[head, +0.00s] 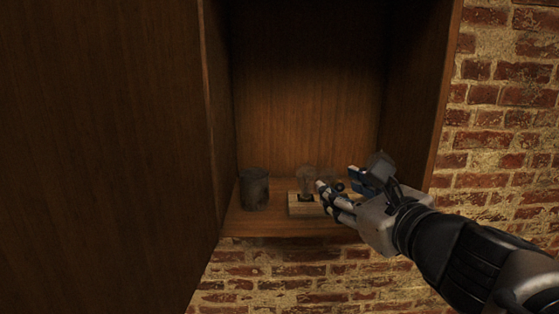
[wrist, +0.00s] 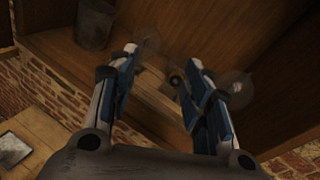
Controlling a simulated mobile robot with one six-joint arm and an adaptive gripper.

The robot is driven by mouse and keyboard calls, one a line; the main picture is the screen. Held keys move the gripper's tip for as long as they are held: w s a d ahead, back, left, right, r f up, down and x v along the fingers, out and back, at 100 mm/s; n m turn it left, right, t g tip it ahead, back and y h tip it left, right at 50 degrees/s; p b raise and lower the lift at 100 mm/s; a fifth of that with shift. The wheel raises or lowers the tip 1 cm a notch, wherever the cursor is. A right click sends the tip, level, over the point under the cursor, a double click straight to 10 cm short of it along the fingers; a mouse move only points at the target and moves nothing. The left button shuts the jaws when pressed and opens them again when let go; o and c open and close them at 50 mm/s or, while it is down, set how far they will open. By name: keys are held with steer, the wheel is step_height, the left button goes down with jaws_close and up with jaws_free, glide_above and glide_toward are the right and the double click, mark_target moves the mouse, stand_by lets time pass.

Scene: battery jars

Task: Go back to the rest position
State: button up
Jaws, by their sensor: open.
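My gripper (head: 340,188) is open and empty in front of the shelf of a wooden cabinet (head: 310,90). In the wrist view its two fingers (wrist: 162,92) stand apart, with shelf board showing between them. A dark grey jar (head: 254,188) stands upright at the left of the shelf; it also shows in the wrist view (wrist: 92,24). My gripper hides the right part of the block. A round glassy shape (wrist: 235,88) shows faintly beside the right finger.
A large dark wooden panel (head: 95,140) fills the left of the head view. A brick wall (head: 505,100) lies right of and below the cabinet. Low left in the wrist view is a wooden surface (wrist: 45,130) with a pale flat object (wrist: 12,148).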

steer(key=s+a+f+n+g+b, duration=0.25)
steer(key=s+f+n, duration=0.2)
steer(key=f, duration=0.25)
steer(key=s+a+f+n+g+y+b, duration=0.1)
steer(key=s+a+f+n+g+b, duration=0.15)
steer(key=f+n, duration=0.4)
steer(key=s+a+f+n+g+b, duration=0.25)
steer(key=s+f+n, duration=0.2)
steer(key=f, duration=0.25)
steer(key=s+d+f+n+g+h+b, duration=0.1)
steer(key=s+d+f+n+h+b, duration=0.2)
steer(key=f+n, duration=0.4)
steer(key=s+d+f+n+g+h+b, duration=0.2)
steer(key=s+d+f+n+b, duration=0.3)
steer(key=f, duration=0.6)
steer(key=s+d+n+h, duration=0.1)
steer(key=s+n, duration=0.1)
steer(key=s, duration=0.1)
steer(key=shift+s+d, duration=0.15)
steer(key=shift+d, duration=0.1)
steer(key=shift+g, duration=0.25)
